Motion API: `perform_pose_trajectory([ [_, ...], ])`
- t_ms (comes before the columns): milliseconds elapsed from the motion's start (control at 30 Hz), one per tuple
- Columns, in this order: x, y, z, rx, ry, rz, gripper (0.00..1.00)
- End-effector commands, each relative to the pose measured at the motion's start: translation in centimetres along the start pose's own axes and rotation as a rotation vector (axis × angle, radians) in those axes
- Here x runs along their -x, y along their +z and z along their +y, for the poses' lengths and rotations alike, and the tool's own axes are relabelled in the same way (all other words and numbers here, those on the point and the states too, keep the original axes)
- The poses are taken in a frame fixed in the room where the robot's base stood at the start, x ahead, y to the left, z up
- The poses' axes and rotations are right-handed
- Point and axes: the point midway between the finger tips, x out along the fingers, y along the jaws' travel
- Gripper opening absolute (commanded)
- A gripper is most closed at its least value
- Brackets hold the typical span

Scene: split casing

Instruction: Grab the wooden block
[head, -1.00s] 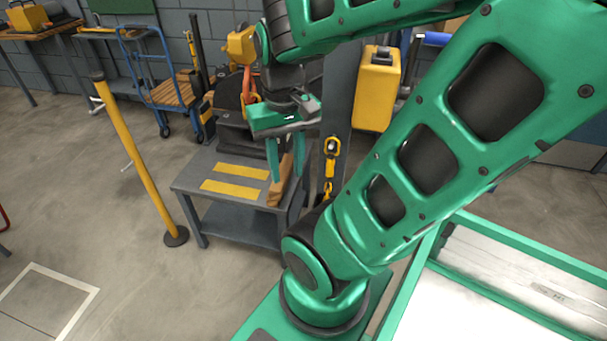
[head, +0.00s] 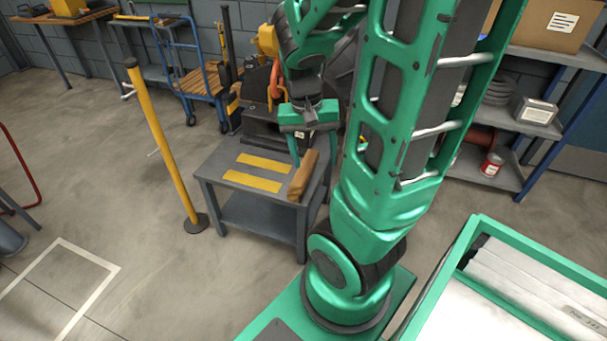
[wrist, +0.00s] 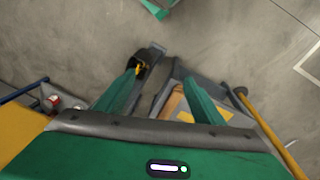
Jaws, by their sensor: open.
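The wooden block (head: 303,176) is brown and long. It lies near the right edge of a low grey table (head: 222,166), beside two yellow stripes. My gripper (head: 313,157) is open and points down over that end of the table, with its green fingers close to the block. In the head view one finger passes behind the block's left side. In the wrist view the block (wrist: 172,103) shows between the fingers of my gripper (wrist: 160,78), nearer the right finger, which hides part of it. I cannot tell whether a finger touches it.
A yellow post (head: 162,145) stands left of the table. A dark machine (head: 262,112) stands behind it. A blue cart (head: 190,75) is farther back. Shelving with a red can (head: 491,164) is at the right. Open floor lies in front of the table.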

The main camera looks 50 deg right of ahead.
Motion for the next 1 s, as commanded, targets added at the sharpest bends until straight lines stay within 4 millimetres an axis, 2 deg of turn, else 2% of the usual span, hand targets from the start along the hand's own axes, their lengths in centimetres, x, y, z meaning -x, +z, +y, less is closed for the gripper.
perform_pose_trajectory([
  [33,-1.3,-0.9,-0.4,-0.035,0.030,0.009,0.62],
  [500,-11.7,-9.4,-2.2,-0.342,0.226,0.255,0.62],
  [1000,-20.8,-16.7,-3.8,-0.455,0.264,0.655,0.62],
])
